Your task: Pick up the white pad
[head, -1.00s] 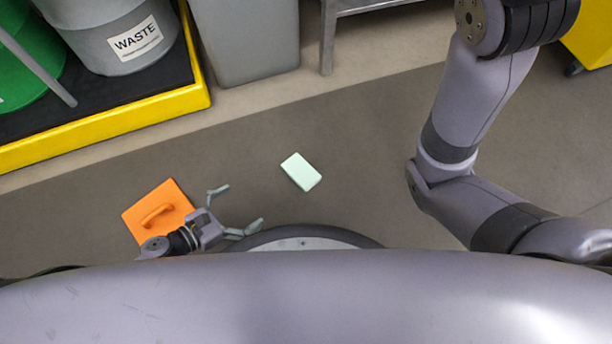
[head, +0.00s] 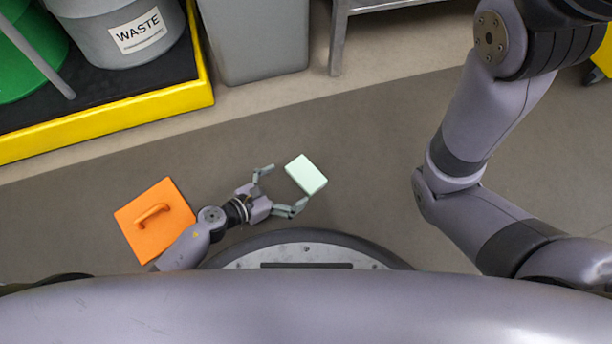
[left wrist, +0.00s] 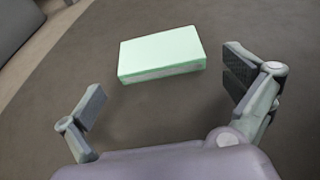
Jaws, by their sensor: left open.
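The white pad (head: 306,175) is a pale, greenish-white rectangular block lying flat on the grey floor, near the middle of the head view. In the left wrist view the pad (left wrist: 161,54) lies just beyond the two fingertips, nearer the right finger. My left gripper (head: 283,188) is open and empty, with its fingers pointing toward the pad's left side. The left wrist view shows the same wide-open fingers (left wrist: 165,85) with bare floor between them. My right arm runs down the right side of the head view, and its gripper is out of frame.
An orange plate with a handle (head: 154,219) lies on the floor left of my left arm. A yellow-edged platform (head: 110,125) carries a grey waste drum (head: 115,35) and a green drum (head: 30,60). A grey bin (head: 255,40) stands behind. Floor right of the pad is clear.

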